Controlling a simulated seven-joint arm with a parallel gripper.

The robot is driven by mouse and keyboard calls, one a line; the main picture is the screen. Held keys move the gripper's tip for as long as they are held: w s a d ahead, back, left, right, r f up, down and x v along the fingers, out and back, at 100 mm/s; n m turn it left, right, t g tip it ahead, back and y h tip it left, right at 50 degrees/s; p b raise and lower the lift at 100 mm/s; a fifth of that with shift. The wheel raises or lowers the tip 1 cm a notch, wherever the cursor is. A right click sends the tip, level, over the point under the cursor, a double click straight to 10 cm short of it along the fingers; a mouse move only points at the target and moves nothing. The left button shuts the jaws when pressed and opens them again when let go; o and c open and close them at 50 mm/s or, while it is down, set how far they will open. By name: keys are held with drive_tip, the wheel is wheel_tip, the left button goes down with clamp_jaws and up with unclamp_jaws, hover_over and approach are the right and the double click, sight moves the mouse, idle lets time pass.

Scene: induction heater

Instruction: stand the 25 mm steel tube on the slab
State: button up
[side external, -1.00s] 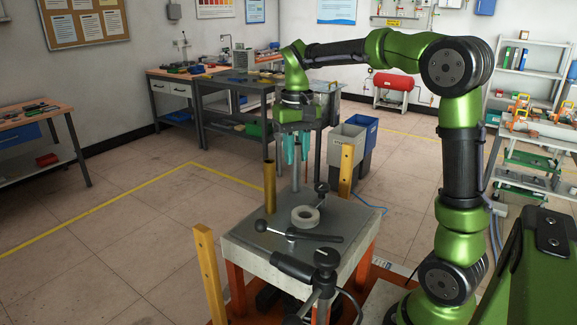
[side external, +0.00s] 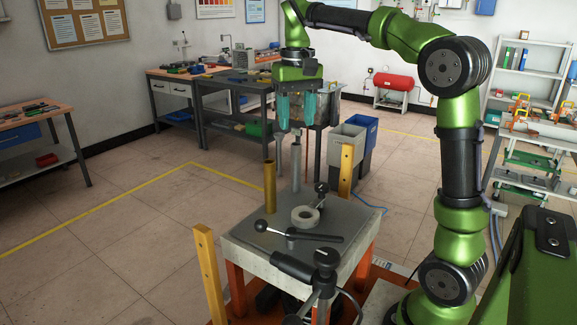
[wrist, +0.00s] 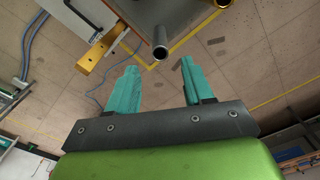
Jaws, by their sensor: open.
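The grey steel tube (side external: 296,167) stands upright on the slab (side external: 262,240), near its back edge, in the side view. In the wrist view the steel tube (wrist: 160,38) shows its open end, just beyond my fingertips and clear of them. My gripper (side external: 296,127) is above the tube, with its two teal fingers apart. The wrist view shows the gripper (wrist: 160,68) with nothing between the fingers. The tube's foot is small in the side view, so its exact contact with the slab is hard to see.
A taller-looking brass tube (side external: 270,186) stands left of the steel tube. A pale ring (side external: 305,215) and a black-handled lever (side external: 315,237) are on the slab. Yellow posts (side external: 208,268) (side external: 346,168) rise at the slab's sides.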

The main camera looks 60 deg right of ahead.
drive_tip(key=s+a+n+t, duration=0.2)
drive_tip(key=s+a+t, duration=0.1)
drive_tip(key=s+a, duration=0.3)
drive_tip(key=s+a+f+t, duration=0.1)
drive_tip(key=s+a+f, duration=0.1)
drive_tip(key=f, duration=0.1)
drive_tip(key=s+a+f+t+y, duration=0.1)
drive_tip(key=s+a+f, duration=0.1)
drive_tip(key=a+f, duration=0.1)
drive_tip(key=s+a+f+t+y, duration=0.1)
drive_tip(key=s+a+f+t, duration=0.1)
drive_tip(key=s+f, duration=0.1)
drive_tip(key=shift+a+f, duration=0.4)
drive_tip(key=shift+f, duration=0.1)
